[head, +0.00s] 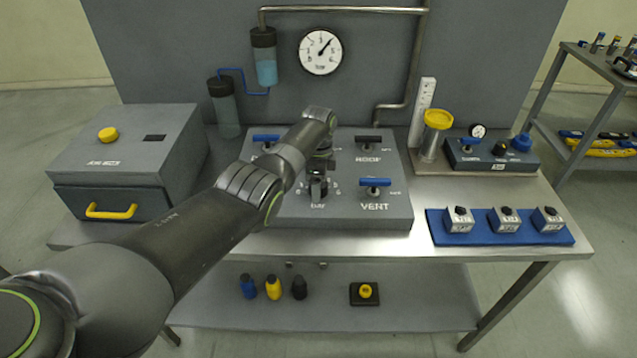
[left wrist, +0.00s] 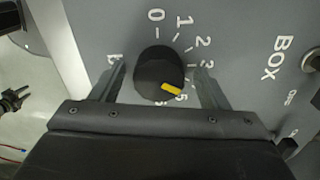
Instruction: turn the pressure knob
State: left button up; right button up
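The pressure knob (left wrist: 158,70) is round and black with a yellow pointer mark, on a grey panel with a printed number scale. In the left wrist view its mark points down and right, near the 5. My left gripper (head: 318,188) hangs over the front middle of the grey turret plate (head: 345,224) in the head view, and it hides most of the knob there. In the left wrist view its two fingers stand on either side of the knob, open, with a visible gap on each side.
A gauge (head: 320,51) hangs on the back wall. A grey box (head: 130,160) with a yellow handle stands left. A blue mat (head: 465,238) with three small blocks lies right.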

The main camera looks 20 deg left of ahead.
pick_arm(q)
jog(key=shift+r, duration=0.6)
notch_tip(320, 180, up, 16)
jog(key=b, duration=0.2)
